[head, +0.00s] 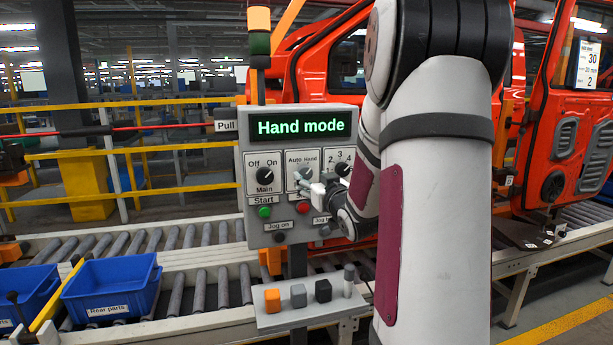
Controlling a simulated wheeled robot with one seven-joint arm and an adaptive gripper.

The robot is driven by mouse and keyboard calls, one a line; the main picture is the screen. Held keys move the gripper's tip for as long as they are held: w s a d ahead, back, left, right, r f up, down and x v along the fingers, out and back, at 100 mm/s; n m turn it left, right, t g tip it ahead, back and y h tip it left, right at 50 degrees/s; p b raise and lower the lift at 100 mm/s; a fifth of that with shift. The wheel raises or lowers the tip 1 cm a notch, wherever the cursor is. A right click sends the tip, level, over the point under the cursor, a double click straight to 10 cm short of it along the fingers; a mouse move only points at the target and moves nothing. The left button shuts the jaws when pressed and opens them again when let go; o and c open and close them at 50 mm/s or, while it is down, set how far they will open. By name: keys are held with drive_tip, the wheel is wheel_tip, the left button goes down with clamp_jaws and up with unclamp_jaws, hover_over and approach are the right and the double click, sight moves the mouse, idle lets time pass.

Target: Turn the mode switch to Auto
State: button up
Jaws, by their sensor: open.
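The mode switch (305,172) is the middle dial on the grey control panel (250,225), under an "Auto Hand" label. The green-lit display (301,127) above it reads "Hand mode". My gripper (302,181) is open at the front of this dial, reaching in from the right. Its fingers cover the lower part of the dial, so I cannot tell whether they touch the knob or exactly where it points.
The Main switch (265,175) is left of the dial and a numbered dial (343,169) right. A green Start button (264,212) and red button (303,208) sit below. A shelf (275,320) holds small blocks. Blue bins (112,288) stand left; an orange-red car body (310,75) is behind.

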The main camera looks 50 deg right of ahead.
sight(307, 174)
drive_tip(key=shift+x, duration=2.2)
drive_tip(key=c, duration=1.2)
